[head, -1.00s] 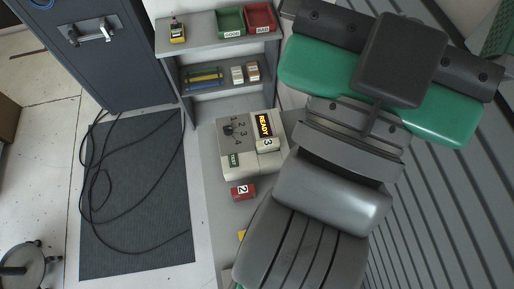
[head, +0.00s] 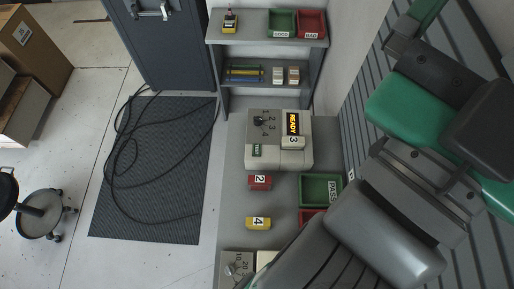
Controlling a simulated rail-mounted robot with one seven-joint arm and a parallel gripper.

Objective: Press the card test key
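The card tester (head: 265,155) is a beige box on the grey bench. It has a black selector knob (head: 259,121) beside the numbers 1 to 4 and a display (head: 292,123) lit yellow with READY. A pale card marked 3 (head: 293,142) sits at the tester just below the display. The test key (head: 257,150) is a small dark green key labelled TEST at the tester's front left; nothing touches it. My arm's grey and green links fill the right side, but I cannot make out my gripper's fingers in this view.
A red card 2 (head: 259,182) and yellow card 4 (head: 258,223) lie on the bench. A green PASS bin (head: 320,190) is to the right; a red bin (head: 309,217) is partly hidden by my arm. A dial box (head: 237,264) is nearest. Shelves (head: 267,48) stand behind.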

